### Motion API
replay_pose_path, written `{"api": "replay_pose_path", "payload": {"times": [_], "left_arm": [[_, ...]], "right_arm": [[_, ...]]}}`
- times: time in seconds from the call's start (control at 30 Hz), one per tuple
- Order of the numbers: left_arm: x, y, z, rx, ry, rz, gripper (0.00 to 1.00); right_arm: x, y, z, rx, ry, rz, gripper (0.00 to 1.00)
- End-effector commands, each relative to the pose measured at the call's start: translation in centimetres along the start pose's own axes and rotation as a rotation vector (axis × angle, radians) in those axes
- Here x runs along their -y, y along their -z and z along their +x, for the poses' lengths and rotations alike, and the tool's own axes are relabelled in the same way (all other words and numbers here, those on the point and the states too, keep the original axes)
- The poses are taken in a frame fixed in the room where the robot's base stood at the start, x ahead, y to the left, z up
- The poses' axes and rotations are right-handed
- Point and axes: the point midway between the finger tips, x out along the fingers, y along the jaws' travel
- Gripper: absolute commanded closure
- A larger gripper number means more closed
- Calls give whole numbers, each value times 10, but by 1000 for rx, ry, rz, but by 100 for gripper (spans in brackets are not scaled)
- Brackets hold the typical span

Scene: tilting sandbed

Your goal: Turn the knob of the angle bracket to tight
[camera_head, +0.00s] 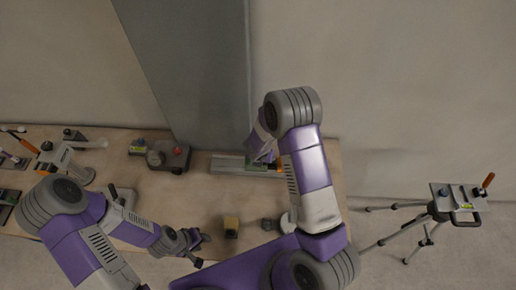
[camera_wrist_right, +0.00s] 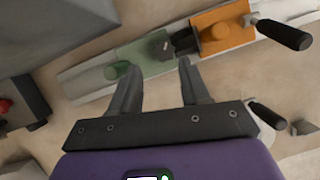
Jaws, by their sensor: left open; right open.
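A pale metal rail (camera_wrist_right: 90,82) lies on the bench in the right wrist view. I cannot tell which part is the angle bracket. My right gripper (camera_wrist_right: 162,72) is open and empty, its fingertips near the green block; contact cannot be told. In the head view the rail (camera_head: 228,164) is partly hidden by my right arm. My left gripper (camera_head: 193,241) is open and empty over the bench's front part.
A dark grey box (camera_head: 168,157) with a knob stands left of the rail. A grey column (camera_head: 205,70) rises behind the bench (camera_head: 205,205). A tripod (camera_head: 437,212) bearing a plate stands at right.

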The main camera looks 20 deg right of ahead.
Motion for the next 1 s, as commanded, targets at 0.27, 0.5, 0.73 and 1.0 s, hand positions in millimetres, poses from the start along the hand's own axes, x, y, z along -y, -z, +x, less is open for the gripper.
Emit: {"api": "replay_pose_path", "payload": {"times": [0.27,0.5,0.73,1.0], "left_arm": [[1,-1,2,2,0,-1,57],[1,0,1,1,0,-1,57],[1,-1,1,2,0,-1,57],[1,0,1,1,0,0,57]], "right_arm": [[1,1,43,-3,2,1,54],[0,1,68,-2,0,0,54],[0,0,71,-1,0,2,54],[0,0,71,-1,0,2,80]]}}
